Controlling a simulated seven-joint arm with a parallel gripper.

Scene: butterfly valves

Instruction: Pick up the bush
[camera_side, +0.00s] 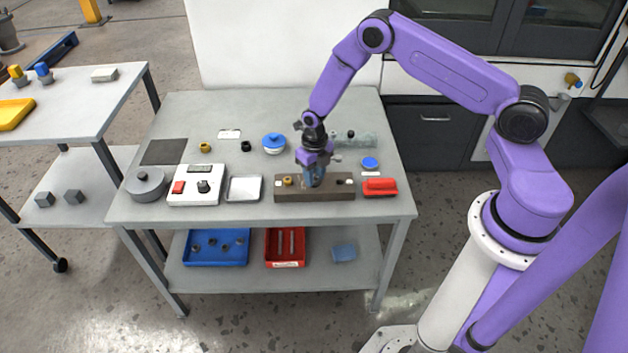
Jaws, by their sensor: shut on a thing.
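My gripper (314,183) points down over the middle of a brown block (315,195) near the front of the grey workbench. Its jaws are shut on a small part, which I take to be the bush; the fingers hide it almost wholly. I cannot tell whether the part still touches the block. A small brass-coloured piece (288,181) sits on the block left of my gripper, and a small dark piece (341,182) sits on it to the right.
Bins sit on the lower shelf.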

